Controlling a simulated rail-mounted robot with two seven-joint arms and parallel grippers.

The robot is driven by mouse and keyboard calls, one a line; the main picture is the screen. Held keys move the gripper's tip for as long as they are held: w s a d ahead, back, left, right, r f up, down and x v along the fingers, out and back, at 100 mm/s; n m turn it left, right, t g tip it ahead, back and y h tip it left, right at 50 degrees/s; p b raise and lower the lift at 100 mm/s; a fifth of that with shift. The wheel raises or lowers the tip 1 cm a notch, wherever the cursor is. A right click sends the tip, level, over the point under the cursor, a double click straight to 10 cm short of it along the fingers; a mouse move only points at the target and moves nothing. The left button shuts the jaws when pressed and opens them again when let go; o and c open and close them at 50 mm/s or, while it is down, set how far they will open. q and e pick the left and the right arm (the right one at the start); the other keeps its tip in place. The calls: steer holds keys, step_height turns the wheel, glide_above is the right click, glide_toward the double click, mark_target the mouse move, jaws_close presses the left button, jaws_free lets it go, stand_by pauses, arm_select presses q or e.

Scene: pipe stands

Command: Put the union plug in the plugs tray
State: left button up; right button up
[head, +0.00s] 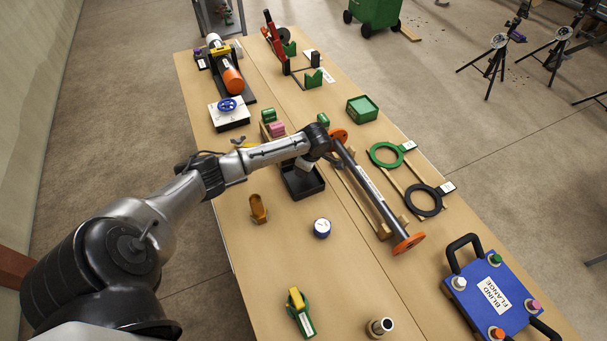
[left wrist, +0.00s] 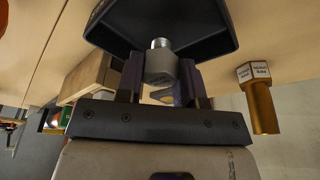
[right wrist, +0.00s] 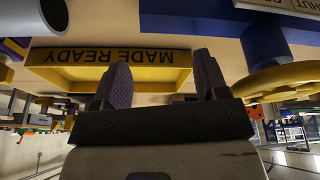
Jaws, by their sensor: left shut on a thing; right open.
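In the left wrist view my left gripper (left wrist: 161,80) is shut on a grey plug (left wrist: 160,65) with a silver threaded end, which I take to be the union plug. The threaded end points at the black tray (left wrist: 110,32); I cannot tell whether it touches. In the head view the black tray (head: 305,192) lies under my left wrist, which hides the plug there. No label on this tray is readable. In the right wrist view my right gripper (right wrist: 163,80) is open and empty, in front of a yellow tray marked MADE READY (right wrist: 110,57).
A flanged pipe (head: 370,190) lies close right of my wrist. Green and pink blocks (head: 276,129) sit just behind.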

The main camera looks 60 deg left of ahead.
arm_select(q)
step_height(320, 180, down, 3)
steer(key=shift+f+b, duration=0.1)
steer(key=shift+b, duration=0.25)
jaws_close()
arm_select(e)
steer(key=shift+f, duration=0.45)
arm_select(q)
steer(key=shift+f, duration=0.15)
arm_select(e)
steer(key=shift+r, duration=0.1)
arm_select(q)
steer(key=o, duration=1.1)
jaws_free()
arm_select(e)
steer(key=shift+d, duration=0.1)
arm_select(q)
steer(key=p+v, duration=0.2)
steer(key=v, duration=1)
arm_select(e)
step_height(320, 180, up, 2)
steer(key=shift+r, duration=0.1)
